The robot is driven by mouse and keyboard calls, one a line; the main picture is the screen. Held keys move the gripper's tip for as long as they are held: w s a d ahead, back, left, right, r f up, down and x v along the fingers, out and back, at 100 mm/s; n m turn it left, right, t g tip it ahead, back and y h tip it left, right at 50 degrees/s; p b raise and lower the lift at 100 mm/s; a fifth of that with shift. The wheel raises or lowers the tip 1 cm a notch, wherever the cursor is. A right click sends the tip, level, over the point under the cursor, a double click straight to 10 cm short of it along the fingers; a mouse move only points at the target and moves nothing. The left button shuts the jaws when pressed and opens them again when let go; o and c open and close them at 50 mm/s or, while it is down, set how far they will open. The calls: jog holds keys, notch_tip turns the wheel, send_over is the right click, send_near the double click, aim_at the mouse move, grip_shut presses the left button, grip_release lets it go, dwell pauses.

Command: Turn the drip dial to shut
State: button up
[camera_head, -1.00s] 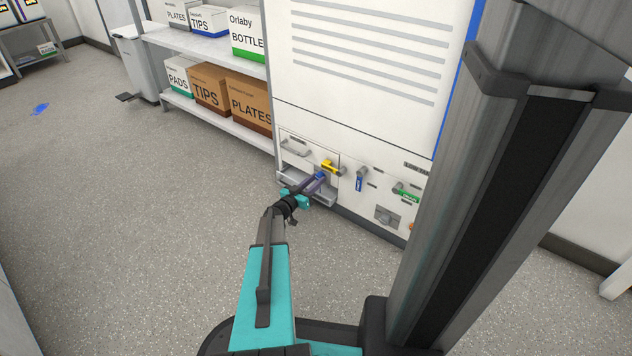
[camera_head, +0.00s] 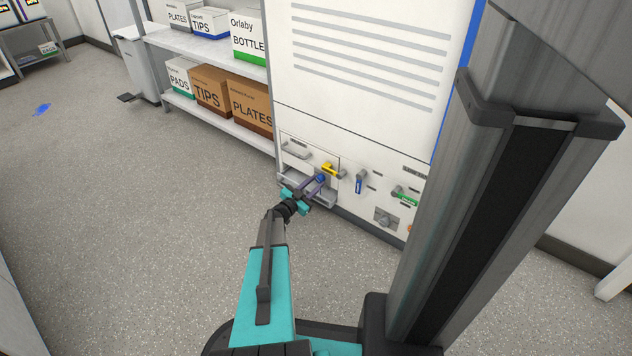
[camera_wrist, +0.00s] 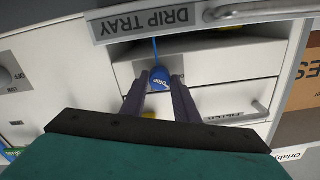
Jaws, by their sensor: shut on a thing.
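The round blue drip dial (camera_wrist: 160,77) with white lettering sits on a grey plate on the white panel, centred in the wrist view. A thin blue line runs from it towards the drip tray (camera_wrist: 200,18). My gripper (camera_wrist: 160,88) has its two dark fingers on either side of the dial, shut on it. In the head view my gripper (camera_head: 312,186) is at the panel's lower left, with the blue dial (camera_head: 321,178) between its fingertips. Part of the dial's plate is hidden by the fingers.
A yellow handle (camera_head: 329,168) sits just above the dial. A blue lever (camera_head: 359,183) and a green lever (camera_head: 405,198) are to the right. A grey bar handle (camera_head: 295,150) is at upper left. Shelves with boxes (camera_head: 213,88) stand left; the floor before the panel is clear.

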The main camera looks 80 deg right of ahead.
jog(key=m, duration=0.6)
jog(key=shift+s+a, duration=0.2)
jog(key=shift+s, duration=0.1)
jog(key=m+b, duration=0.1)
jog(key=m, duration=0.5)
jog(key=shift+m+b, duration=0.3)
jog(key=shift+m, duration=0.1)
jog(key=shift+d, duration=0.1)
jog(key=o, duration=1.1)
jog(key=shift+c, duration=0.2)
jog(key=shift+w, duration=0.1)
jog(key=shift+w, duration=0.1)
